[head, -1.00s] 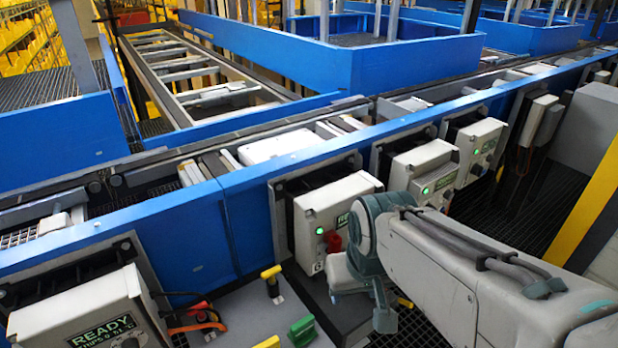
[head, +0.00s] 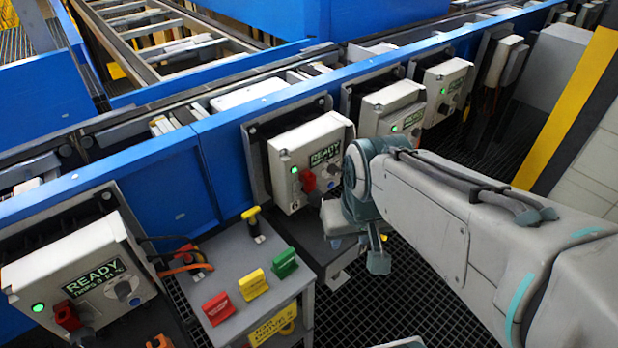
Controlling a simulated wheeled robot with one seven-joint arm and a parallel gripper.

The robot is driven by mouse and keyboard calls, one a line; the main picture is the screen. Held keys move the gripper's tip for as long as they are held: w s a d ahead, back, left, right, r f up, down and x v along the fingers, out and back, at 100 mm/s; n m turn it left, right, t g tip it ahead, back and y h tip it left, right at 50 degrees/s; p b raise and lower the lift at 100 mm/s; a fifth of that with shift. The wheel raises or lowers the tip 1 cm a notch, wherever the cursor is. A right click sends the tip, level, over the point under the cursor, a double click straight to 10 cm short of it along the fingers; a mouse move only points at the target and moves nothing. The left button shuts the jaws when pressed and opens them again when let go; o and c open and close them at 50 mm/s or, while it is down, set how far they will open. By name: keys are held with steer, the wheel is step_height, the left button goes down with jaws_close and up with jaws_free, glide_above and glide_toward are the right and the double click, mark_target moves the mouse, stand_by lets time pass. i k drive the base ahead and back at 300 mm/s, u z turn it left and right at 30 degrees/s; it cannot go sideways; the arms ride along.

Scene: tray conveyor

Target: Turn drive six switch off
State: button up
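A grey-white drive box (head: 312,150) with a green READY display and a lit green lamp is mounted on the blue conveyor side in the middle of the head view. Its red switch handle (head: 308,180) sits on the front face, with a dark knob beside it. My gripper (head: 356,246) hangs just right of and below this box, apart from the red handle. Its fingers are partly hidden by the wrist, and I cannot tell how far they are open.
A grey stand (head: 240,262) below the box carries red (head: 218,308), yellow (head: 253,284) and green (head: 284,264) handled pieces. Another READY box (head: 85,275) with a red handle is at lower left. More boxes (head: 393,108) line the conveyor to the right. Dark grating floor lies below.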

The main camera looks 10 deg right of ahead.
mark_target(315, 198)
steer(key=k, duration=1.1)
steer(key=u, duration=0.15)
steer(key=i, duration=0.9)
steer(key=u, duration=1.5)
steer(key=k, duration=0.9)
steer(key=z, duration=0.75)
steer(key=i, duration=0.5)
steer(key=z, duration=0.05)
